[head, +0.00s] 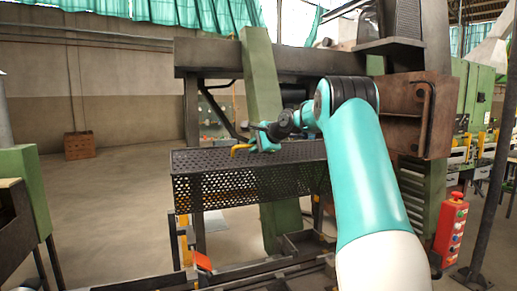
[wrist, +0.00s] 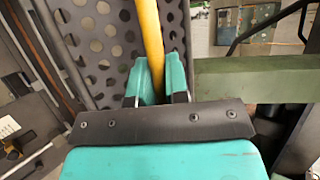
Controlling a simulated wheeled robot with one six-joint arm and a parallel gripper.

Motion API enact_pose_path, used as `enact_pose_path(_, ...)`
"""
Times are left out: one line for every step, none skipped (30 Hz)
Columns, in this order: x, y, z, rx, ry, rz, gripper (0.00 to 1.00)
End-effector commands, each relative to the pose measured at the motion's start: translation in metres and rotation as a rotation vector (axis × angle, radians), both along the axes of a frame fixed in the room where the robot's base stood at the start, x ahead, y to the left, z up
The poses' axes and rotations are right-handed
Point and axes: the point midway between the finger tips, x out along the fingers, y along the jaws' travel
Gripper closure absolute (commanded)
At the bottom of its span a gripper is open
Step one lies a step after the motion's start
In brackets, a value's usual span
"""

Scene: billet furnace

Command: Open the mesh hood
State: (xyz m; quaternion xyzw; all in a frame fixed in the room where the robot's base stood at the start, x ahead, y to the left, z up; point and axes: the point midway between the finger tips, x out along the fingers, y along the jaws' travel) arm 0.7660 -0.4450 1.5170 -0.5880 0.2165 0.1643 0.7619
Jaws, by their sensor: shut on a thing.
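The mesh hood (head: 232,183) is a dark perforated metal cover in the middle of the head view. Its holed sheet (wrist: 100,45) also shows in the wrist view. A yellow handle (head: 241,148) stands at the hood's upper edge. In the wrist view the yellow bar (wrist: 151,40) runs down between the teal fingers of my gripper (wrist: 158,85). My gripper is shut on this bar, with the dark wrist plate hiding its lower end. In the head view my gripper (head: 262,142) is at the hood's top edge, beside the green post.
A red button box (head: 451,230) stands at the right. A green stand (head: 28,190) is at the left edge. The floor to the left is open, with a brown crate (head: 80,145) by the wall.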

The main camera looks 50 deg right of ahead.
Motion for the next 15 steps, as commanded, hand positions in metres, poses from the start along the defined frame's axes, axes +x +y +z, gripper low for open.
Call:
enact_pose_path(0.0006,0.0020,-0.0013,-0.001,0.003,0.008,1.00)
enact_pose_path(0.0005,0.0020,-0.0014,-0.001,0.003,0.008,1.00)
enact_pose_path(0.0006,0.0021,-0.0014,-0.001,0.003,0.008,1.00)
enact_pose_path(0.0005,0.0021,-0.0015,-0.001,0.003,0.008,1.00)
enact_pose_path(0.0005,0.0022,-0.0015,0.000,0.003,0.007,0.81)
enact_pose_path(0.0005,0.0021,-0.0015,0.000,0.003,0.007,0.71)
enact_pose_path(0.0005,0.0020,-0.0014,0.000,0.003,0.006,0.65)
enact_pose_path(0.0004,0.0018,-0.0015,0.000,0.003,0.006,0.61)
enact_pose_path(0.0002,0.0017,-0.0016,0.001,0.003,0.005,0.61)
enact_pose_path(0.0001,0.0015,-0.0017,0.001,0.003,0.005,0.61)
enact_pose_path(0.0002,0.0013,-0.0019,0.001,0.003,0.004,0.61)
enact_pose_path(0.0000,0.0011,-0.0020,0.001,0.003,0.004,0.61)
enact_pose_path(-0.0001,0.0010,-0.0021,0.002,0.003,0.003,0.61)
enact_pose_path(-0.0002,0.0008,-0.0022,0.002,0.003,0.003,0.61)
enact_pose_path(-0.0002,0.0007,-0.0023,0.002,0.003,0.003,0.61)
